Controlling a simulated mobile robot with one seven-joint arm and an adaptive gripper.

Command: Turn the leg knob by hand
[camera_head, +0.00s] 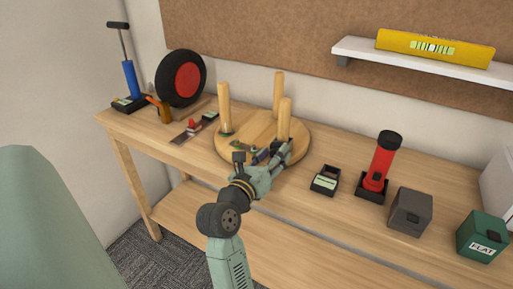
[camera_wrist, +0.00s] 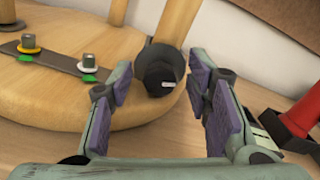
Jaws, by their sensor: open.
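A round wooden stool seat (camera_head: 234,146) lies upside down on the workbench with three legs standing up from it. The leg knob (camera_wrist: 156,74) is a dark collar with a white mark, around the foot of the leg nearest my gripper in the wrist view. My gripper (camera_wrist: 160,88) is open, with purple pads either side of the knob in that view. The knob appears beyond the fingertips, and I see no contact. In the head view my gripper (camera_head: 270,157) is at the seat's front right and largely hides the knob.
A metal strip (camera_wrist: 62,62) with two bolt-like fittings lies on the seat. A red flashlight (camera_head: 381,164), a small black-framed device (camera_head: 325,180), a grey box (camera_head: 409,212) and a green box (camera_head: 482,237) stand to the right. A wheel (camera_head: 182,78) and pump (camera_head: 129,82) stand left.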

